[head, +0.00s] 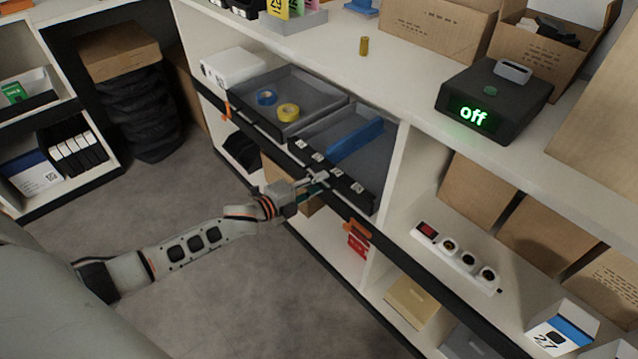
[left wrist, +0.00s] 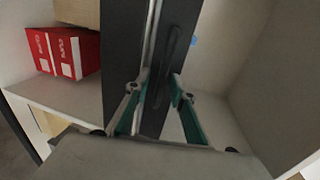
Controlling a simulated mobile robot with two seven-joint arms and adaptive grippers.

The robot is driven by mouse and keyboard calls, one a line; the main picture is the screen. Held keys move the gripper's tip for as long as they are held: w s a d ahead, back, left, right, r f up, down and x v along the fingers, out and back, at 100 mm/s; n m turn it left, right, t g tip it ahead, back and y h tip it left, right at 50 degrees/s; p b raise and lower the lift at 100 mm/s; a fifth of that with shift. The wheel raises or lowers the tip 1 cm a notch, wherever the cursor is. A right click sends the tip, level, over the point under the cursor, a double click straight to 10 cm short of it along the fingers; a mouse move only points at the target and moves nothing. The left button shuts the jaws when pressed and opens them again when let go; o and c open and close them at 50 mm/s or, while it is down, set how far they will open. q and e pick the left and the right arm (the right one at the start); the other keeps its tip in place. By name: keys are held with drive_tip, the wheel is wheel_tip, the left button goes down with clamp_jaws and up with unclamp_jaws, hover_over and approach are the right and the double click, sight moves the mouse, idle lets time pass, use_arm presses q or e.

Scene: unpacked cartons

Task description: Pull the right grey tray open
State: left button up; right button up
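The right grey tray (head: 371,157) sits in the shelf bay beside the left grey tray (head: 318,97). A long blue piece (head: 355,138) lies in it. My left gripper (head: 320,178) is at the front edge of the right tray. In the left wrist view its two fingers (left wrist: 160,85) stand apart, over a dark front panel (left wrist: 120,50) with a long slot (left wrist: 174,55) and a light strip. Whether the fingertips touch the panel is unclear. My right gripper is in neither view.
The left tray holds blue tape (head: 266,98) and yellow tape (head: 288,112). A black box reading "off" (head: 495,98) stands on the top. A red box (left wrist: 65,50) is on a shelf beside the panel. Open floor (head: 230,270) lies before the shelf.

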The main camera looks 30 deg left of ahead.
use_arm(q)
clamp_jaws()
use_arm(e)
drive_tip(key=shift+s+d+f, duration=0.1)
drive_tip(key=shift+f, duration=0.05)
use_arm(q)
drive_tip(key=shift+s, duration=0.2)
drive_tip(key=f+p+v, duration=0.2)
drive_tip(key=v, duration=0.9)
drive_tip(key=s+f+p+v, duration=0.1)
drive_tip(key=f+p+v, duration=0.1)
drive_tip(key=v, duration=1)
drive_tip(key=shift+f+p, duration=0.35)
drive_tip(key=shift+f, duration=0.05)
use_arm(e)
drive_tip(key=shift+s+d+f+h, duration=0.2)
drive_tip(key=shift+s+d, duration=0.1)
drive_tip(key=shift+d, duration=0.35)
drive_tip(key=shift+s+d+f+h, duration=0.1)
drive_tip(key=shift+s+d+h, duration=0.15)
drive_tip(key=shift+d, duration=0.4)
use_arm(q)
drive_tip(key=shift+a, duration=0.1)
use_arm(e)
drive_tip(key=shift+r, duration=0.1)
